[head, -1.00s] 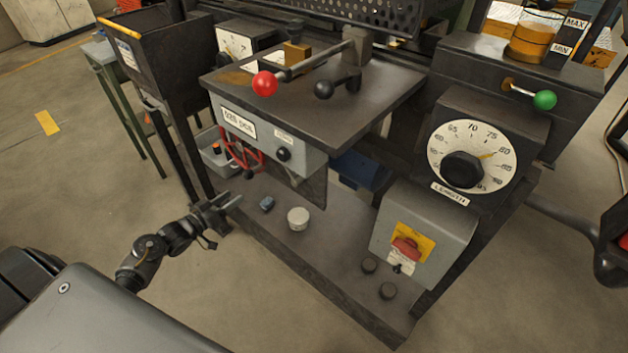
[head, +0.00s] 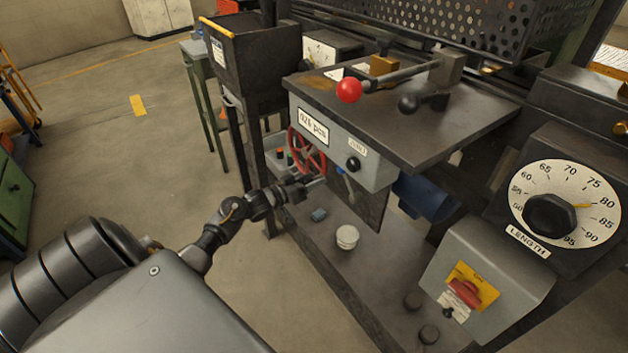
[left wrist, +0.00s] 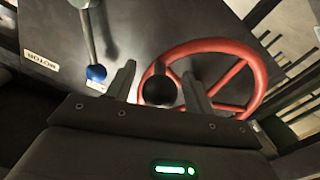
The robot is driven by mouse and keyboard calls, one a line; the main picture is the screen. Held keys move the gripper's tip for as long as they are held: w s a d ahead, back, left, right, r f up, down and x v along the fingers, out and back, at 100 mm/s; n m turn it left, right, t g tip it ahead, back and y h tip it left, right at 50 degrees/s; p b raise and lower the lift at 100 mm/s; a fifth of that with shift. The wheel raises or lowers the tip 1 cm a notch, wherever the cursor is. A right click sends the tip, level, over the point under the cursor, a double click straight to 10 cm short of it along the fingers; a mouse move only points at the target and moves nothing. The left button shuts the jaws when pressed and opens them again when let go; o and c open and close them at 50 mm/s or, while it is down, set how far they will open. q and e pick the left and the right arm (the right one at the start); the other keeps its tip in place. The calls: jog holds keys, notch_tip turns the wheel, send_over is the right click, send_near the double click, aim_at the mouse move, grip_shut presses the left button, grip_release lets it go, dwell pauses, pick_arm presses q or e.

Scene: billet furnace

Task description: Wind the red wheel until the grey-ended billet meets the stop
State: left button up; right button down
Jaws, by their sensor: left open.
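The red wheel (head: 307,150) is on the front of the grey machine housing, below the table top. In the left wrist view the red wheel (left wrist: 228,62) shows large, with its rim, spokes and a dark round knob (left wrist: 160,88). My left gripper (head: 318,183) is open just below and in front of the wheel in the head view. In the left wrist view its two fingers (left wrist: 160,88) stand either side of the dark knob; I cannot tell whether they touch it. The billet and the stop cannot be made out. My right gripper is not in view.
A lever with a blue knob (left wrist: 96,73) hangs left of the wheel in the left wrist view. A red-knobbed lever (head: 349,91) lies above the table top.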

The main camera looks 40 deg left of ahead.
pick_arm(q)
jog(key=shift+w+d, duration=0.15)
jog(key=shift+w, duration=0.4)
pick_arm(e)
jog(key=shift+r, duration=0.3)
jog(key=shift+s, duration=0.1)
pick_arm(q)
jog(key=c, duration=0.5)
jog(key=shift+s, duration=0.1)
grip_shut()
jog(key=shift+f+b, duration=0.1)
jog(key=shift+b, duration=0.2)
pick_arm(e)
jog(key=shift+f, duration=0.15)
